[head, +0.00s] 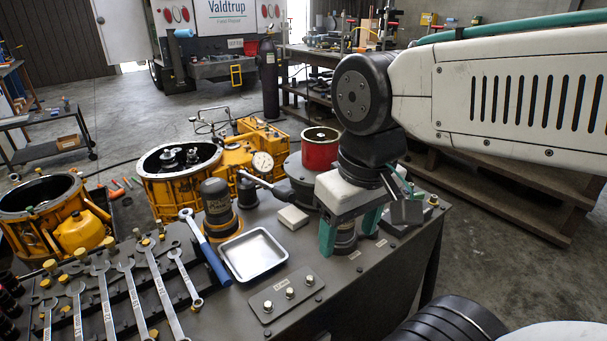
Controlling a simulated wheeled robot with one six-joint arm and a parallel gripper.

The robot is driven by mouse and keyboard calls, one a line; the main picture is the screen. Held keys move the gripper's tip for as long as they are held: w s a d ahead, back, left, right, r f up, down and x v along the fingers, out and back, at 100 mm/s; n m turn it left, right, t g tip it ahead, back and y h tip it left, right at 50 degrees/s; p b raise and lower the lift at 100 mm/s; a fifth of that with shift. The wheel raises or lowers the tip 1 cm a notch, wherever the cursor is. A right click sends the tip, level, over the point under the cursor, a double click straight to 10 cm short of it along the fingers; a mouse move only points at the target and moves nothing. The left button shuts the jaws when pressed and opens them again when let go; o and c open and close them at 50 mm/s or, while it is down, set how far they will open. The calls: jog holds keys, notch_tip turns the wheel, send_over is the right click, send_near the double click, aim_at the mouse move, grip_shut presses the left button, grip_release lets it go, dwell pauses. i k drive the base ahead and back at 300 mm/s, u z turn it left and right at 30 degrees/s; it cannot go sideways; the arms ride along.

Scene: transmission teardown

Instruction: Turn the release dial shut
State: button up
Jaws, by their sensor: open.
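My gripper (349,241) is above the right part of the dark bench top and points down. Its two green fingers are apart, one on each side of a dark round knob-like part (344,240) with a lighter ring. This part stands on the bench and is probably the release dial; its top is hidden by my gripper. I cannot tell whether the fingers touch it, nor how the dial is turned.
A metal tray (253,254), a blue-handled wrench (208,250) and several spanners (130,295) lie left on the bench (250,318). A plate with three bolts (289,294) is in front.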

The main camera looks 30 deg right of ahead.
aim_at(420, 195)
jog(key=z, duration=1.25)
